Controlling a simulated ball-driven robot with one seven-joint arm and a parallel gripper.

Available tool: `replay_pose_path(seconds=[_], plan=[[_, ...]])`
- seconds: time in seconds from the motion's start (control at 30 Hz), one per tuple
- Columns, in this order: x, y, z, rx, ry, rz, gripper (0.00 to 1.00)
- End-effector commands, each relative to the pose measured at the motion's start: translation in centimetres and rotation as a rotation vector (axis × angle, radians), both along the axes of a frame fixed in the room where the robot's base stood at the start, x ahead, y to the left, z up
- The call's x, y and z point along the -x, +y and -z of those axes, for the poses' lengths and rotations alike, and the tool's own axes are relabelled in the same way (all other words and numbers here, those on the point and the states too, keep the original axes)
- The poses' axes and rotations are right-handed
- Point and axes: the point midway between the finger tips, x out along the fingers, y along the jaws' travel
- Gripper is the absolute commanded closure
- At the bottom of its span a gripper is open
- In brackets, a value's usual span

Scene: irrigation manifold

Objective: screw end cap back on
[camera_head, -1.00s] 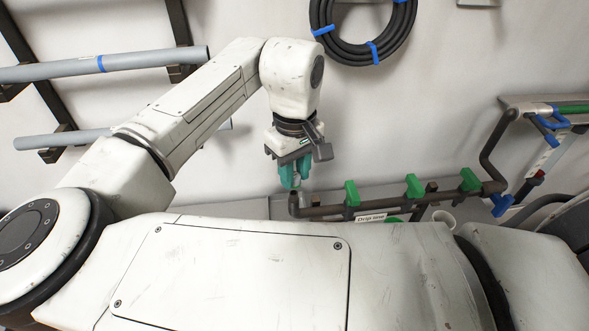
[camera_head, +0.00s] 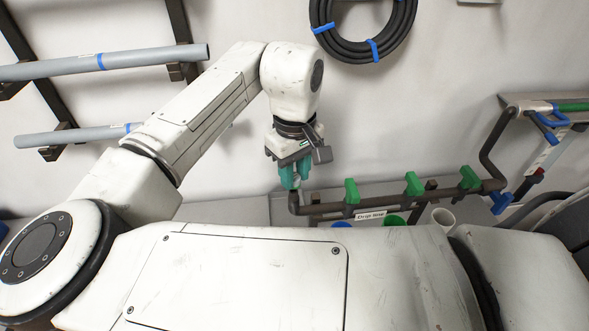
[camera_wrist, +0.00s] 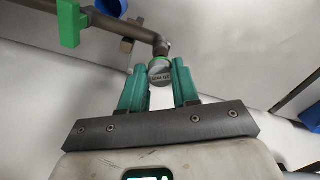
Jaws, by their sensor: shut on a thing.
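The end cap (camera_wrist: 160,73) is a small grey round piece with lettering on its face, between my fingertips in the wrist view. Cap and pipe end look in line; I cannot tell how far the cap sits on the thread. My gripper (camera_head: 294,182) has teal fingers and is shut on the cap, just above the left end of the manifold (camera_head: 330,208) in the head view. The fingers mostly hide the cap there.
Green valve handles (camera_head: 413,184) stand along the manifold, with a blue valve (camera_head: 501,203) at its right. Grey pipes (camera_head: 150,63) on a rack and a black hose coil (camera_head: 363,30) are on the wall.

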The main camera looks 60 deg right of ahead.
Motion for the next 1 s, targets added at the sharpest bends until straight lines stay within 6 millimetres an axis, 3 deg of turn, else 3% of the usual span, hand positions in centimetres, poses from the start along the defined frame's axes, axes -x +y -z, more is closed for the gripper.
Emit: replay_pose_path(seconds=[1.0], plan=[[0.0, 0.01, 1.08, 0.0, 0.0, 0.0, 1.0]])
